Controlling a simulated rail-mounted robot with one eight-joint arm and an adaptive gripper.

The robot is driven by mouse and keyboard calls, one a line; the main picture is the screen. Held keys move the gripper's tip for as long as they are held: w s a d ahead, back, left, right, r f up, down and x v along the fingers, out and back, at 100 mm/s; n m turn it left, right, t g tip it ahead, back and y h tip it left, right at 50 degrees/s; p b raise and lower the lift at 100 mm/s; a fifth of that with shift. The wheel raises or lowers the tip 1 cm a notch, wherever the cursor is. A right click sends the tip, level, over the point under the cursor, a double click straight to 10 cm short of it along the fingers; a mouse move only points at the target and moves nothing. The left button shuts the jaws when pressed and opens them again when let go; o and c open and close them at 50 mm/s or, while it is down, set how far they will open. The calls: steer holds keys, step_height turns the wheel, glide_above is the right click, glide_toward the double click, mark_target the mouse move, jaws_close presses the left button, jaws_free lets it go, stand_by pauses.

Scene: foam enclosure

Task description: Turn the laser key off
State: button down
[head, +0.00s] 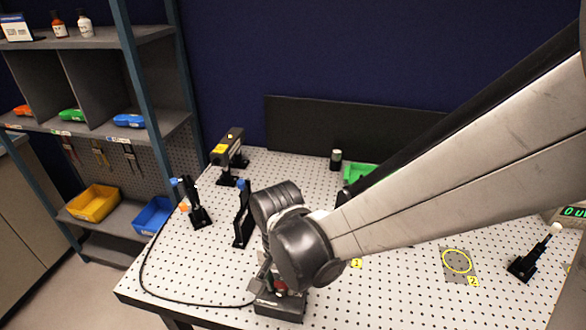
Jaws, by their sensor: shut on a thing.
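A dark control box (278,310) sits at the front edge of the perforated table, with a black cable running from it. A small red part (280,288) shows on top of the box. My gripper (265,281) points down at the box from above, mostly hidden behind my wrist. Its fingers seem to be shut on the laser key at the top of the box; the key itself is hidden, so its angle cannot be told. The laser (229,146), a dark body with yellow labels, stands on a mount at the back left of the table.
Optic mounts (197,206) and (243,218) stand left of my wrist. A green tray (358,172) and a small dark bottle (336,160) are at the back. A detector on a post (535,254) and a green-digit meter (573,212) are at right. Shelves stand left.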

steer(key=shift+n, duration=0.4)
steer(key=n+b, duration=0.2)
steer(key=n, duration=0.1)
steer(key=shift+f+n+b, duration=0.1)
steer(key=shift+n+b, duration=0.2)
steer(key=shift+b, duration=0.05)
steer(key=n+b, duration=0.2)
steer(key=n, duration=0.2)
steer(key=shift+n, duration=0.3)
steer(key=n+b, duration=0.1)
steer(key=n, duration=0.3)
steer(key=shift+n+b, duration=0.85)
steer(key=shift+n, duration=1.65)
steer(key=c, duration=1.4)
jaws_free()
steer(key=shift+r, duration=0.2)
